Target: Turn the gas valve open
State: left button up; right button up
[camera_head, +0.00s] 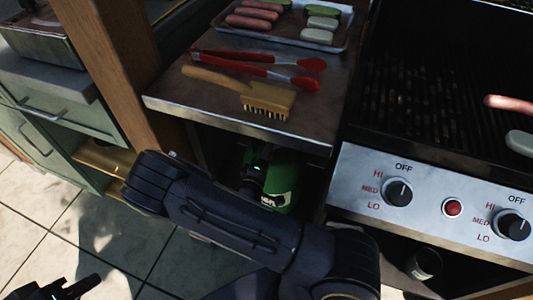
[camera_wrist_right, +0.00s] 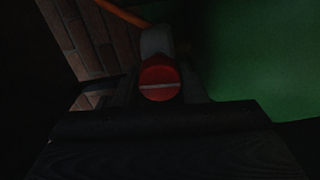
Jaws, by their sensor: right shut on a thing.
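The green gas bottle (camera_head: 285,180) stands in the dark space under the side shelf of the grill. In the right wrist view its green side (camera_wrist_right: 262,60) fills the right. The red round valve knob (camera_wrist_right: 160,78) has a pale line lying level across its face. My right gripper (camera_wrist_right: 160,92) is shut on the knob, with its dark fingers dim on either side. In the head view my right arm crosses in front of the bottle and hides the knob and fingertips. My left gripper (camera_head: 78,288) is at the bottom left, away from the bottle; its jaws are unclear.
An orange hose (camera_wrist_right: 125,13) runs to the valve. Above the bottle, the metal side shelf (camera_head: 175,98) holds red tongs (camera_head: 245,60), a wooden brush (camera_head: 265,97) and a food tray (camera_head: 345,40). The grill's control panel (camera_head: 430,205) is at the right. Tiled floor lies open at the left.

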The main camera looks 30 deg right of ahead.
jog(key=shift+f, duration=0.1)
dwell(0.3)
jog(key=o, duration=1)
jog(key=shift+c, duration=0.2)
jog(key=v, duration=0.8)
jog(key=shift+p, duration=0.45)
